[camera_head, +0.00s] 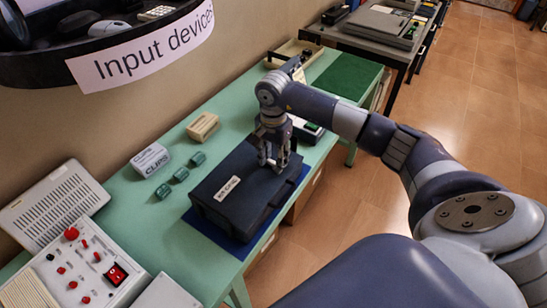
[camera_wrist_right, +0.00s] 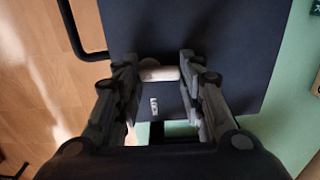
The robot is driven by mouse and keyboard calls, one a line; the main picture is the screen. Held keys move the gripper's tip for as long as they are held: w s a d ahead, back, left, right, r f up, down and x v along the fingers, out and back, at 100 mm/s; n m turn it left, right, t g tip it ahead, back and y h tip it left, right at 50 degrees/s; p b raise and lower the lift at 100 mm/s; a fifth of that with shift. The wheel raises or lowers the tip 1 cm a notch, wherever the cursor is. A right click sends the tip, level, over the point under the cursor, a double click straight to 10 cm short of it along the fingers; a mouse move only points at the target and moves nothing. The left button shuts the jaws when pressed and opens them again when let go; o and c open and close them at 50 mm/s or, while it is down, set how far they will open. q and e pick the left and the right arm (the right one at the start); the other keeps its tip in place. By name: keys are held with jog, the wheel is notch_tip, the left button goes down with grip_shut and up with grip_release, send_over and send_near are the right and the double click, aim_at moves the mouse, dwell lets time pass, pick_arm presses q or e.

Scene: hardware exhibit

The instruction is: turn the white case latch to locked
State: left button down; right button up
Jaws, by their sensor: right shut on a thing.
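A dark case (camera_head: 243,186) with a white label on its lid lies closed on a blue mat (camera_head: 212,232) on the green bench. My right gripper (camera_head: 273,162) points down onto the right part of the case. In the right wrist view, the white latch (camera_wrist_right: 158,73) lies crosswise on the dark case lid (camera_wrist_right: 195,28). My right gripper's fingers (camera_wrist_right: 158,76) stand at the two ends of the latch and are shut on it. My left gripper is in neither view.
Green blocks (camera_head: 180,174), a clips box (camera_head: 150,159) and a tan block (camera_head: 203,126) stand behind the case. A control panel (camera_head: 75,265) with red knobs is at front left. An "Input devices" shelf (camera_head: 140,45) overhangs the upper left.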

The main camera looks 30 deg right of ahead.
jog(key=shift+d+f+m+b, duration=0.1)
jog(key=shift+d+m+b, duration=0.05)
jog(key=shift+m+b, duration=0.65)
jog(key=m+b, duration=0.1)
jog(key=m, duration=0.1)
jog(key=shift+d+m, duration=0.15)
jog(key=shift+m, duration=0.25)
jog(key=m+b, duration=0.1)
jog(key=m, duration=0.2)
jog(key=shift+d+m+b, duration=0.15)
jog(key=shift+m+b, duration=0.15)
jog(key=shift+b, duration=0.1)
jog(key=m, duration=0.2)
jog(key=m+b, duration=0.1)
jog(key=m, duration=0.1)
jog(key=shift+s+d+m, duration=0.1)
jog(key=shift+d+m, duration=0.1)
jog(key=shift+m, duration=0.1)
pick_arm(q)
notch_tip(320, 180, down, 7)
jog(key=b, duration=0.1)
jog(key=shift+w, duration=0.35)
pick_arm(e)
jog(key=m, duration=0.5)
jog(key=shift+s+d, duration=0.15)
jog(key=shift+s, duration=0.05)
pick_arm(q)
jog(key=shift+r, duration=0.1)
pick_arm(e)
jog(key=shift+o, duration=0.2)
